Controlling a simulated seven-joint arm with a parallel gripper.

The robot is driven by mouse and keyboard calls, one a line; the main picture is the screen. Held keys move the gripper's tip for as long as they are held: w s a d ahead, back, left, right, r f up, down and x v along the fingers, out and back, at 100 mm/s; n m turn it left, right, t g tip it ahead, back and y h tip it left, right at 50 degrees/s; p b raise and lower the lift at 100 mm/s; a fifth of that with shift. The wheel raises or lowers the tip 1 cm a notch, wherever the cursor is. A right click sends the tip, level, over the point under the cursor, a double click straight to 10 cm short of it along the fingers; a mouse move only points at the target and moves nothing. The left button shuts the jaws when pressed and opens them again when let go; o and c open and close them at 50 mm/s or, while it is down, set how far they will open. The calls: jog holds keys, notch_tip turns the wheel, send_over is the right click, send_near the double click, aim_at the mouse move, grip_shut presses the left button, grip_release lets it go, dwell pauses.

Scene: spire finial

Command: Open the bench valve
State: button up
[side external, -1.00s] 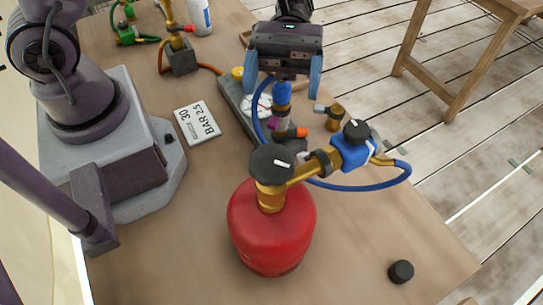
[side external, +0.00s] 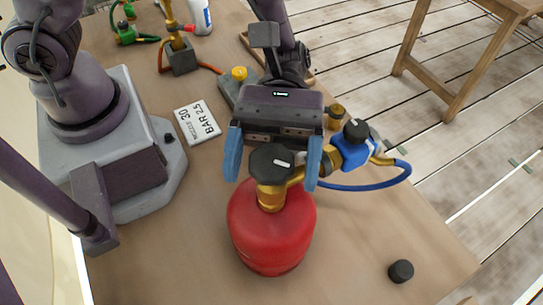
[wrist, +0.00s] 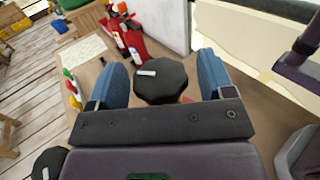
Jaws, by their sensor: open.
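A red gas cylinder (side external: 270,235) stands upright on the bench. On top is a brass valve (side external: 270,197) with a black lobed knob (side external: 272,162) marked by a white line. The knob also shows in the wrist view (wrist: 161,82). My gripper (side external: 271,183) is open, its blue fingers on either side of this knob; I cannot tell whether they touch it. A blue regulator (side external: 350,152) with a smaller black knob (side external: 356,131) is to the right, joined to the valve by brass fittings. Which valve is the bench valve is not labelled.
A blue hose (side external: 385,184) loops right of the regulator. A white card (side external: 196,122) reading "30" and "BAR 2.5" lies at left. A black cap (side external: 400,271) lies at front right. Brass burner fittings (side external: 181,50) stand at the back. The bench front is mostly clear.

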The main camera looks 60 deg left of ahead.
jog(key=c, duration=0.9)
jog(key=shift+n+t+h, duration=0.75)
jog(key=shift+n+t, duration=0.4)
jog(key=shift+t, duration=0.5)
jog(key=shift+n+t+h, duration=0.75)
jog(key=shift+n+t, duration=0.4)
jog(key=shift+t, duration=0.5)
jog(key=o, duration=0.9)
jog(key=v, duration=1.3)
